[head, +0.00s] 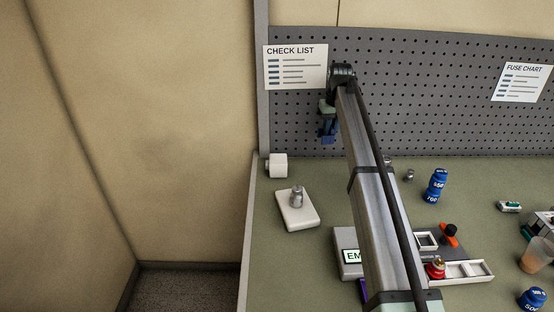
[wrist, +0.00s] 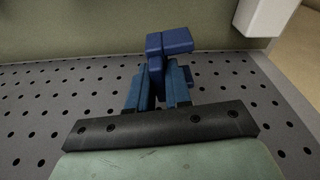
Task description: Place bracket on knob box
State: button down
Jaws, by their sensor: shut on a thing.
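A dark blue bracket (wrist: 170,42) is between the fingers of my gripper (wrist: 158,88) in the wrist view. My gripper is shut on it, and the fingers hide its lower part. In the head view my gripper (head: 327,120) hangs in front of the pegboard, above the back left of the bench, with the blue bracket (head: 328,136) at its tip. A flat white box with a grey metal knob (head: 297,211), which looks like the knob box, lies on the bench below my gripper and to its left. They are well apart.
A white block (head: 278,166) stands at the bench's back left edge. A grey box with a lit display (head: 350,256) is partly hidden behind my arm. The bench around the knob box is clear.

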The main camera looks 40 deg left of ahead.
jog(key=s+a+r+n, duration=0.2)
jog(key=s+a+r, duration=0.2)
jog(key=s+a, duration=0.9)
jog(key=m, duration=0.4)
send_over(280, 157)
jog(key=shift+s+d+f, duration=0.15)
jog(key=shift+f, duration=2.35)
jog(key=shift+s+d+f, duration=0.1)
jog(key=shift+d+f, duration=0.05)
jog(key=shift+f, duration=2.3)
jog(key=shift+f, duration=0.1)
jog(key=c, duration=1.5)
grip_release()
jog(key=o, duration=0.4)
jog(key=shift+o, duration=0.2)
notch_tip(280, 157, up, 12)
jog(key=s+d, duration=0.1)
jog(key=shift+s+d, duration=0.15)
